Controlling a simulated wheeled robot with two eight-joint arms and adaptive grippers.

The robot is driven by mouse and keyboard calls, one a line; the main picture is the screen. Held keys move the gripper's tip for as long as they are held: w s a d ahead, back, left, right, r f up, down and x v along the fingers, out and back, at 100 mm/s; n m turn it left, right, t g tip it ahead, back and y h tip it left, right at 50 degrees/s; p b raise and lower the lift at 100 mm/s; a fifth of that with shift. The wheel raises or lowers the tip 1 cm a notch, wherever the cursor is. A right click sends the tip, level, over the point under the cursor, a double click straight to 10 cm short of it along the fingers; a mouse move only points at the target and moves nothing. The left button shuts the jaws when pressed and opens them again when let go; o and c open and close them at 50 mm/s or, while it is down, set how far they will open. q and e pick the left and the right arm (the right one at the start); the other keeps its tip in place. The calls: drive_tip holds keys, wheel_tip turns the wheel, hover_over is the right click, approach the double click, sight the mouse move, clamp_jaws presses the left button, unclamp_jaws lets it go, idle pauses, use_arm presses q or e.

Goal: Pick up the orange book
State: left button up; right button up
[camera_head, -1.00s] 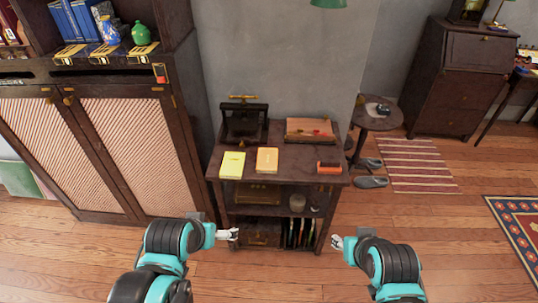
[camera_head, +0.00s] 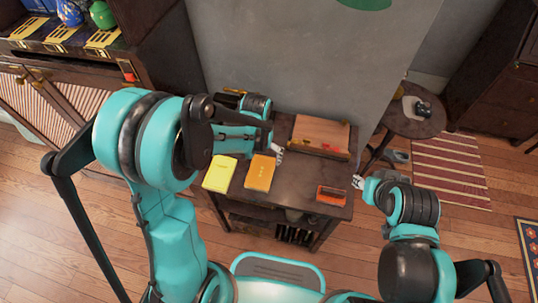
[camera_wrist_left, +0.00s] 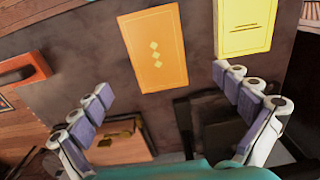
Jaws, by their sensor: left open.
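The orange book (camera_head: 260,172) lies flat on the dark cabinet top (camera_head: 295,183), to the right of a yellow book (camera_head: 219,174). My left gripper (camera_head: 279,150) is above the cabinet top, near the far right corner of the orange book. Its fingers (camera_wrist_left: 168,105) are spread and empty, with the book beyond their tips. My right gripper (camera_head: 358,182) is beside the cabinet's right edge; its fingers are too small to read.
A red-orange object (camera_head: 331,196) lies at the cabinet's front right. A wooden box (camera_head: 319,134) stands at the back. The dark press in the back left corner is mostly hidden by my left arm. A round side table (camera_head: 412,122) stands to the right.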

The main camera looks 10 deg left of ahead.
sight(261, 171)
use_arm(q)
drive_tip(key=shift+w+f, duration=0.2)
drive_tip(key=shift+f, duration=0.2)
drive_tip(key=shift+s+f+b, duration=0.15)
drive_tip(key=shift+f+b, duration=0.25)
drive_tip(key=shift+f, duration=0.25)
drive_tip(key=shift+s+f+b, duration=0.15)
drive_tip(key=shift+f+b, duration=0.2)
drive_tip(key=shift+f, duration=0.25)
drive_tip(key=f+b, duration=0.1)
drive_tip(key=f, duration=0.1)
drive_tip(key=f+b, duration=0.1)
drive_tip(key=f, duration=0.1)
drive_tip(key=shift+d+f, duration=0.2)
drive_tip(key=shift+f, duration=0.15)
drive_tip(key=shift+s+r, duration=0.1)
drive_tip(key=shift+c, duration=0.3)
drive_tip(key=c, duration=1.3)
